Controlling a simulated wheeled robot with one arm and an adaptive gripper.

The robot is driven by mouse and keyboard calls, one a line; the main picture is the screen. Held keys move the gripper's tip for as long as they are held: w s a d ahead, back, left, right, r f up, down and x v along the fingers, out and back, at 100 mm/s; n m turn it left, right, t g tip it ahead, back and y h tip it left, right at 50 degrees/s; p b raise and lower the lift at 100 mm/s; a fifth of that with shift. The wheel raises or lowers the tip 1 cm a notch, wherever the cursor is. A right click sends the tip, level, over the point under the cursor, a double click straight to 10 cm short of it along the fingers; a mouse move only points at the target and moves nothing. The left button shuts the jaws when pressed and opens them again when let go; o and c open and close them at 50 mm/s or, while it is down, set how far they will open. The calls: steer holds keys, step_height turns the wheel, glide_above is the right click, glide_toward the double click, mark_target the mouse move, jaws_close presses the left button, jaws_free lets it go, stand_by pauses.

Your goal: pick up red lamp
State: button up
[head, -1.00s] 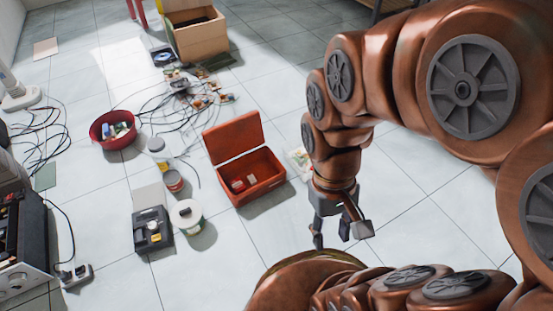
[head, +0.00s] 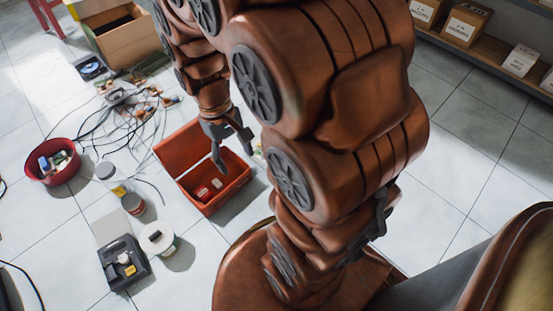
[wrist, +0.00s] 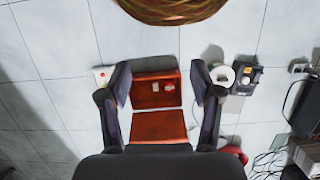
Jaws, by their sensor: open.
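I cannot make out a thing that is clearly a red lamp. An open red box (head: 212,207) with its lid (head: 190,146) raised stands on the floor and holds small items (head: 202,193), pale and reddish, too small to identify. My gripper (head: 233,157) is open and empty, pointing down above the box and hiding part of it in the head view. In the wrist view the box (wrist: 143,100) shows between the open fingers of my gripper (wrist: 160,66), with its lid (wrist: 158,125) toward the palm.
A red bowl (head: 58,177) of small items, a white tub (head: 157,240), jars (head: 133,204) and a black case (head: 112,270) stand left of the box. Cables (head: 110,125) and a cardboard box (head: 128,45) lie beyond. A shelf (head: 500,65) stands at right.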

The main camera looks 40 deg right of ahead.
steer(key=w+d+f+t, duration=0.1)
steer(key=w+d+f, duration=1.6)
steer(key=d, duration=0.2)
steer(key=shift+t, duration=0.9)
steer(key=d+f, duration=0.4)
steer(key=f, duration=0.4)
steer(key=d+f+p, duration=0.1)
steer(key=d+f, duration=0.3)
steer(key=f, duration=0.5)
steer(key=d+f, duration=0.5)
steer(key=f, duration=0.3)
steer(key=shift+w+f+p, duration=0.25)
steer(key=shift+w+p, duration=0.1)
steer(key=shift+s+d+f+b, duration=0.1)
steer(key=shift+f+b, duration=0.35)
steer(key=shift+f, duration=1.1)
steer(key=shift+f+b, duration=1.4)
steer(key=shift+f, duration=1.35)
steer(key=shift+w, duration=0.2)
steer(key=shift+c, duration=0.3)
steer(key=shift+r, duration=0.1)
steer(key=c, duration=0.7)
